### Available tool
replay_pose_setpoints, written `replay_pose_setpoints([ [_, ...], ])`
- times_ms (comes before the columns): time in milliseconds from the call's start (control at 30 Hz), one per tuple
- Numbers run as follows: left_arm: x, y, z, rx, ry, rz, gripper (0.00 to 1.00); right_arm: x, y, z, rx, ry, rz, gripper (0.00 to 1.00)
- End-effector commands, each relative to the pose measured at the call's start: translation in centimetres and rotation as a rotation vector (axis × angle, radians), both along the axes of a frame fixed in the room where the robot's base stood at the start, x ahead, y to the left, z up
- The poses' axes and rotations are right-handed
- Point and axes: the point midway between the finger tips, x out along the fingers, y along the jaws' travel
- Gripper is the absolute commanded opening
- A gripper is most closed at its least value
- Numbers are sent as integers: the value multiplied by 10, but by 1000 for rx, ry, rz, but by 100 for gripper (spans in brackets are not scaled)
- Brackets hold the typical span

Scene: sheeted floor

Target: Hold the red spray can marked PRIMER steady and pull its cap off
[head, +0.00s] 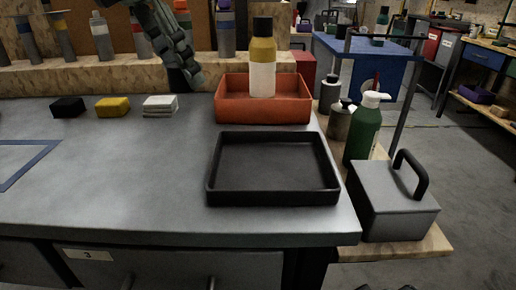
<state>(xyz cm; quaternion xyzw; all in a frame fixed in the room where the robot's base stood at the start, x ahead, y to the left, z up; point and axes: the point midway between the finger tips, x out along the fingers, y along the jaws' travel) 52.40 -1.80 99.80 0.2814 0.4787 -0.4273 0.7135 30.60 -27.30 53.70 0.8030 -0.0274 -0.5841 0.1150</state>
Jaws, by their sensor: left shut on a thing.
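My left gripper (178,58) comes in at the top of the head view, dark grey-green, in front of the back shelf. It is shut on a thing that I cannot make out. No can with a readable PRIMER mark shows. A container with a red band (139,38) stands on the shelf just left of the gripper, partly covered. An orange-red top (181,5) shows right of the gripper, cut by the picture's upper edge. I cannot tell whether either is the task's can. My right gripper is out of view.
A yellow-and-white bottle with a black cap (262,75) stands at the orange tray (262,110). An empty black tray (225,194) lies in front. Black (68,107), yellow (112,107) and white (160,106) blocks lie left. A green pump bottle (362,135) stands right.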

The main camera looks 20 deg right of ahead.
Motion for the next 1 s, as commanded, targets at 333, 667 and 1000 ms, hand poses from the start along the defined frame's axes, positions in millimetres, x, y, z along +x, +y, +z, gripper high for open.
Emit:
replay_pose_setpoints([
  [333, -52, -57, -46, 2, 1, -9, 0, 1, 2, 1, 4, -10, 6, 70],
  [667, -74, -81, -68, 0, 1, -3, 0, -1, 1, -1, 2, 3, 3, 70],
  [1000, -74, -80, -106, 0, 0, -1, 0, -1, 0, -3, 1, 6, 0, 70],
])
